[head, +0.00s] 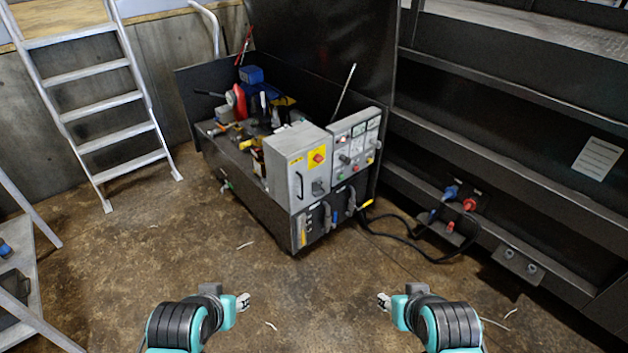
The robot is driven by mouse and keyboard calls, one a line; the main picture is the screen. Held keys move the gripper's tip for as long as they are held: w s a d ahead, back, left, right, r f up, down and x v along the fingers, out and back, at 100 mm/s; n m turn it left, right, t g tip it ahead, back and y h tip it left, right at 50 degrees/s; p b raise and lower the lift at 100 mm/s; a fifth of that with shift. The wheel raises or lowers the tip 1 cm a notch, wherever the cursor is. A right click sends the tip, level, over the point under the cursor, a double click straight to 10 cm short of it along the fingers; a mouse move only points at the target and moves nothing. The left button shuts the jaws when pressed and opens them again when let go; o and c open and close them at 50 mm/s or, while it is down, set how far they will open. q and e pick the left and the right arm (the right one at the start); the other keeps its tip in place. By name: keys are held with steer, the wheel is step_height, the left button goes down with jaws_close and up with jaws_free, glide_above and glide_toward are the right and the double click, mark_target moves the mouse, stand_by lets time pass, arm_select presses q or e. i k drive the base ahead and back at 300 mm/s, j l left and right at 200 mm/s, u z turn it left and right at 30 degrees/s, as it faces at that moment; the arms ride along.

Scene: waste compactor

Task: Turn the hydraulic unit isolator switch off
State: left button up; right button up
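The hydraulic unit (240,195) is a dark open-topped cabinet in the middle of the head view. A grey control box (288,165) stands at its front corner. A red rotary switch on a yellow plate (317,157), which looks like the isolator, is on the box's front face. Its exact handle angle is too small to read. My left gripper (244,302) and my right gripper (383,302) are low in the view, well in front of the unit, touching nothing. They look empty, but their fingers are too small to tell open from shut.
A panel with gauges and knobs (355,145) stands right of the box. Tools and bottles clutter the unit's top. Black cables (395,229) run to sockets (469,204) on the dark wall at right. A ladder (103,105) leans at left.

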mark_target(317, 158)
steer(key=i+l, duration=0.25)
steer(key=i, duration=0.25)
steer(key=i+l+u, duration=0.15)
steer(key=i+l, duration=0.15)
steer(key=i, duration=0.25)
